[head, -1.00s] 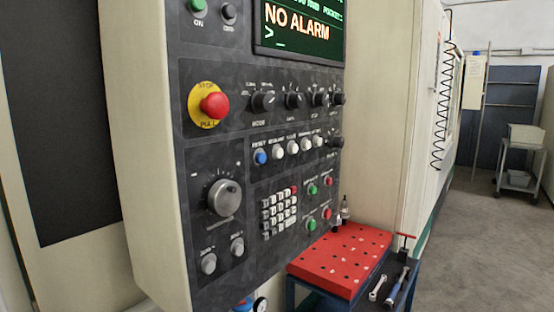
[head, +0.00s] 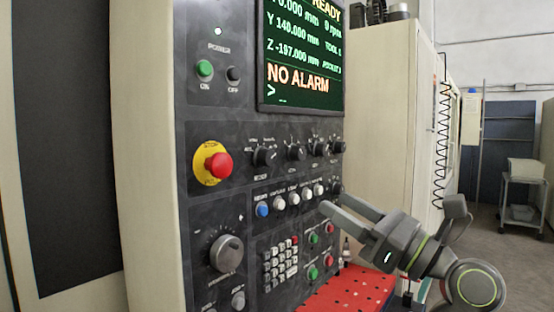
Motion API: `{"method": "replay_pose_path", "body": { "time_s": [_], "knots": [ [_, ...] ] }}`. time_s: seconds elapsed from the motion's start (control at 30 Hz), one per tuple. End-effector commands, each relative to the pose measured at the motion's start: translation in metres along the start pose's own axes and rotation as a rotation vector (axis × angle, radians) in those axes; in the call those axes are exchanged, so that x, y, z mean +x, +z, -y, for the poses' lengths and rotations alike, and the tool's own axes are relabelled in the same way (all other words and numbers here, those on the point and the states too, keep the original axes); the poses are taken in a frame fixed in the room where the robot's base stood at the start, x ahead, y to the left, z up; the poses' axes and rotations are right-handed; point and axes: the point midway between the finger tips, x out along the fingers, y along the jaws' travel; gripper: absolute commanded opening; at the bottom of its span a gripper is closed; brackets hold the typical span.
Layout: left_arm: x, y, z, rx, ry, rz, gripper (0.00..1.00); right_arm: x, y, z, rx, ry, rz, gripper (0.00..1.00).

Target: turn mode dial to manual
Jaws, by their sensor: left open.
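The mode dial (head: 264,156) is the black knob at the left of a row of dark knobs on the control panel (head: 215,130). It sits just right of the red emergency stop button (head: 218,166). Its surrounding labels are too small to read, so I cannot tell which mode it points to. My left gripper (head: 333,202) is open and empty, its two fingers pointing left toward the panel's right edge. It is below and to the right of the dial, apart from it. My right gripper is not in view.
More dark knobs (head: 296,152) stand right of the dial. A row of push buttons (head: 279,204) lies below, with a keypad (head: 280,257) under it. The screen (head: 300,60) above reads NO ALARM. A red perforated tabletop (head: 345,291) lies below my gripper.

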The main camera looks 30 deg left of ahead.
Motion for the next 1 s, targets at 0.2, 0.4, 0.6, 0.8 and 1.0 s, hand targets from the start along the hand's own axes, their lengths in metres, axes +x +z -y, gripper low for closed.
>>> {"method": "replay_pose_path", "body": {
  "time_s": [0.2,0.4,0.6,0.8,1.0],
  "knots": [
    [0.043,0.006,-0.001,0.002,0.004,0.004,0.53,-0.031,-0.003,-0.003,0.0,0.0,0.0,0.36],
    [0.076,0.006,0.0,0.005,0.004,0.006,0.53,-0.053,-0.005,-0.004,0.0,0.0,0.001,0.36],
    [0.107,0.006,0.0,0.005,0.003,0.006,0.53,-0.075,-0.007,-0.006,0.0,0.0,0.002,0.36],
    [0.134,0.005,0.0,0.005,0.002,0.006,0.53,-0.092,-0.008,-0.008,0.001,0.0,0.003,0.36],
    [0.148,0.003,0.0,0.004,0.002,0.005,0.53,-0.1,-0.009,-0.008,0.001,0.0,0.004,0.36]
  ]
}}
